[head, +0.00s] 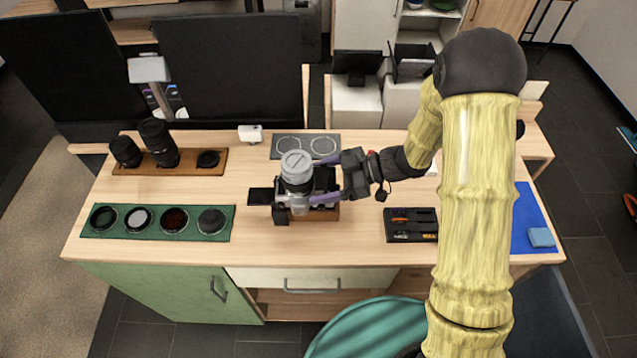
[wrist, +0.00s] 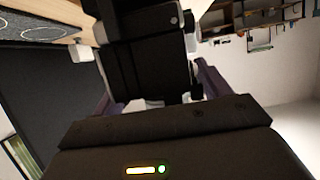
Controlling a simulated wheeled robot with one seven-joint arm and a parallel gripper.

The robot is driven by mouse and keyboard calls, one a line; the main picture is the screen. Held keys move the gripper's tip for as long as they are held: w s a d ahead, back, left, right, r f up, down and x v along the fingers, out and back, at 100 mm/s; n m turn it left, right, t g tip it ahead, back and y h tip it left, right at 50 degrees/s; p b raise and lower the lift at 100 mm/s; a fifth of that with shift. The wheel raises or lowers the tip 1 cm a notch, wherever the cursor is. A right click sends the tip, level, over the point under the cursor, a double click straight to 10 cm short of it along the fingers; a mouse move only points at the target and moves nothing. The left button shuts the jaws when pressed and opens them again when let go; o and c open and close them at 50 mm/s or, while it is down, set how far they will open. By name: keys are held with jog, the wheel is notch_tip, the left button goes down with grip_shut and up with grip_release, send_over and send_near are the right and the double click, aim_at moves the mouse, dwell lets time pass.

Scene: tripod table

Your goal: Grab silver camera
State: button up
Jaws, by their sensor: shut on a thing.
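The silver camera (head: 297,183) is in the middle of the table in the head view, with its grey-capped lens pointing up. My gripper (head: 325,180) reaches in from the right, with its purple fingers on either side of the camera body. It is shut on the camera. In the wrist view the dark camera body (wrist: 150,50) fills the space between the fingers of my gripper (wrist: 155,95). A small brown wooden stand (head: 325,214) shows under or just behind the camera. I cannot tell whether the camera touches it.
A green mat (head: 100,233) with several round filters lies at the left. A wooden board (head: 190,168) holds lenses behind it. A grey pad (head: 288,155) with two circles lies behind the camera. A black tool case (head: 410,238) and blue mat (head: 523,205) lie right. Dark monitors stand behind.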

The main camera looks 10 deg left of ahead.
notch_tip(320, 180, up, 10)
jog(key=shift+f, duration=0.2)
